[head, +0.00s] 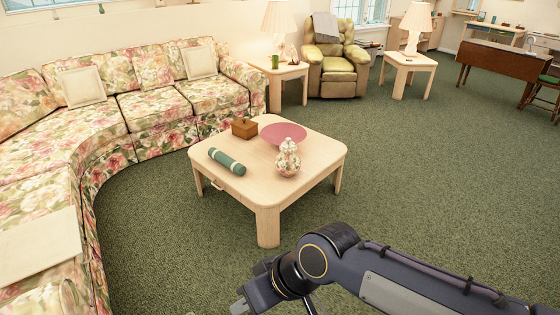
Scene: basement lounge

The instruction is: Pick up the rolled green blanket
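The rolled green blanket (227,161) lies on the left part of the light wooden coffee table (309,181). It is a dark green roll with lighter bands near its ends. My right gripper (240,306) is at the bottom of the head view, in front of the table and well apart from the blanket. Its fingertips are partly cut off by the frame edge, so I cannot tell whether it is open or shut. My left gripper is not in view.
On the table, a brown wooden box (244,128), a pink dish (283,134) and a floral jar (288,159) stand behind and right of the blanket. A curved floral sofa (135,108) borders the left and back. Green carpet (430,180) is free on the right.

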